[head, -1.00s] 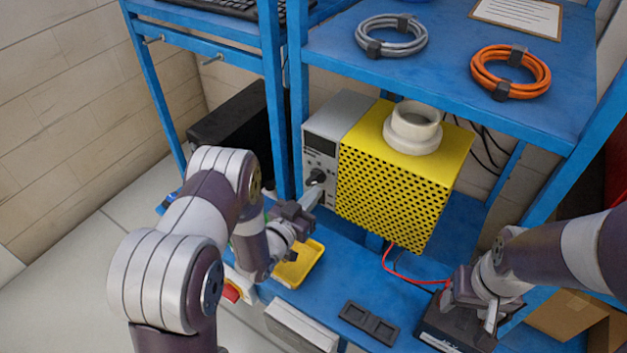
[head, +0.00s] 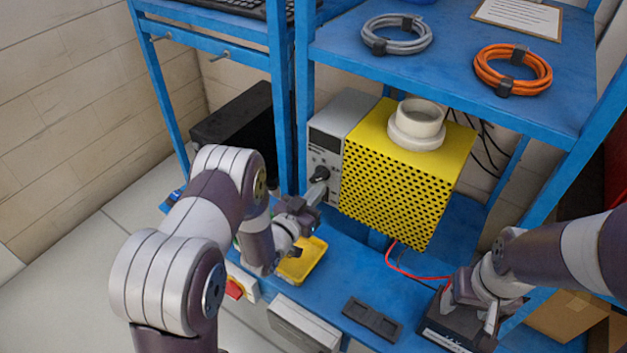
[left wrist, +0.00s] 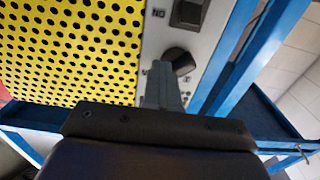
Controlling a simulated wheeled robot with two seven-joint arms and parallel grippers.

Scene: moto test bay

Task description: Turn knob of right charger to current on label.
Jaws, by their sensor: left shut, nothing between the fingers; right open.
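A grey unit (head: 340,116) with a dark display stands against a yellow perforated box. Its black knob (head: 320,174) is low on the front face. The knob (left wrist: 180,60) also shows in the left wrist view, with its pointer and scale too small to read. My left gripper (head: 319,190) is shut and empty, its tips just below the knob; I cannot tell whether they touch it. In the left wrist view the closed fingers (left wrist: 163,78) reach up beside the knob. My right gripper (head: 469,314) is open at a black box (head: 450,332) at lower right. No current label is legible.
The yellow box (head: 400,180) carries a white round collar. A yellow tray (head: 303,262) lies below my left gripper. A red cable (head: 410,274) runs towards the black box. Blue rack posts (head: 305,130) stand close left of the grey unit. Coiled cables lie on the upper shelf.

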